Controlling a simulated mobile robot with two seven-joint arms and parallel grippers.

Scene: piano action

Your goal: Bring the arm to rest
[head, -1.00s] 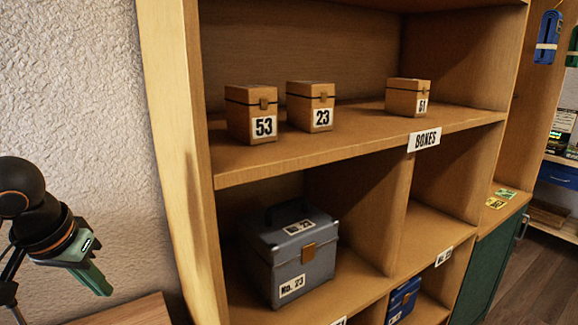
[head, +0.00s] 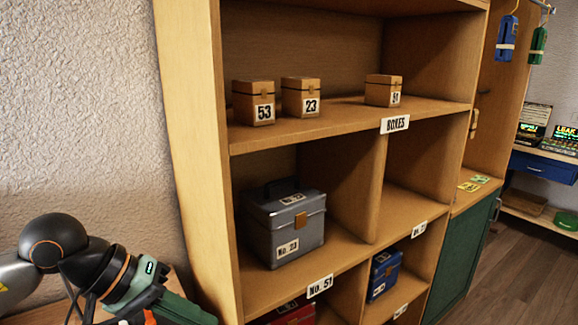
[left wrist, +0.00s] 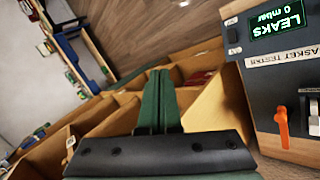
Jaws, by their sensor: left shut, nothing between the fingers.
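My left arm comes in at the lower left of the head view. Its green gripper (head: 190,312) points right and down, in front of the shelf's lower left side. In the left wrist view the two green fingers (left wrist: 158,85) are together with nothing between them. My right gripper is in neither view.
A wooden shelf (head: 187,110) holds small boxes 53 (head: 253,103), 23 (head: 300,97) and a third one (head: 383,90), with a grey case (head: 285,228) below. In the left wrist view a gasket tester (left wrist: 285,75) with an orange lever (left wrist: 282,127) stands close on the right.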

